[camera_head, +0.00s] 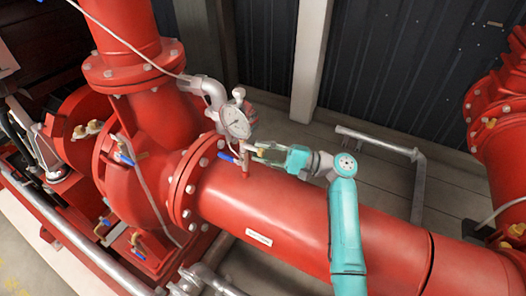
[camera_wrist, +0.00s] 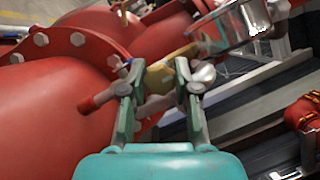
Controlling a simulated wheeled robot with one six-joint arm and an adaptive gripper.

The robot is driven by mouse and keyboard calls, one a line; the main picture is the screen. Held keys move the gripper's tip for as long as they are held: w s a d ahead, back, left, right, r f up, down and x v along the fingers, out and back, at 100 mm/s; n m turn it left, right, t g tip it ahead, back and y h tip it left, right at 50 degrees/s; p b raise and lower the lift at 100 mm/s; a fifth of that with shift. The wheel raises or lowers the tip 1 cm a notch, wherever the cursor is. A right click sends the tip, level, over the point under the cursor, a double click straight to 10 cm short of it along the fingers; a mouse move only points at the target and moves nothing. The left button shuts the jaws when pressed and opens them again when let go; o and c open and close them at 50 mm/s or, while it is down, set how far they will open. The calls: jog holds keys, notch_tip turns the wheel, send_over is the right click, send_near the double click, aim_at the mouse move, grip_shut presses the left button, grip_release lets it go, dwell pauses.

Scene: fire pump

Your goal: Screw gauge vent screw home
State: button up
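The pressure gauge (camera_head: 236,122) has a round white dial and stands on a small red riser (camera_head: 242,163) on top of the red pipe. A small blue-handled valve (camera_head: 227,158) is at its foot. In the wrist view the gauge (camera_wrist: 235,27) is a shiny metal case at the top right, with a brass fitting (camera_wrist: 163,72) below it. My gripper (camera_head: 259,151) is beside the riser. In the wrist view my gripper's two fingers (camera_wrist: 155,68) are spread apart around the brass fitting's area. Contact is unclear. A silver rounded piece (camera_wrist: 203,75) shows by the right finger. I cannot pick out the vent screw for sure.
The large red pipe (camera_head: 290,222) runs below my gripper. A grey pipe frame (camera_head: 386,146) stands behind at right. Another red pipe (camera_head: 503,147) is far right.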

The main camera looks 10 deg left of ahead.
jog(key=o, duration=0.4)
jog(key=shift+o, duration=0.2)
jog(key=d+f, duration=0.2)
jog(key=d, duration=1)
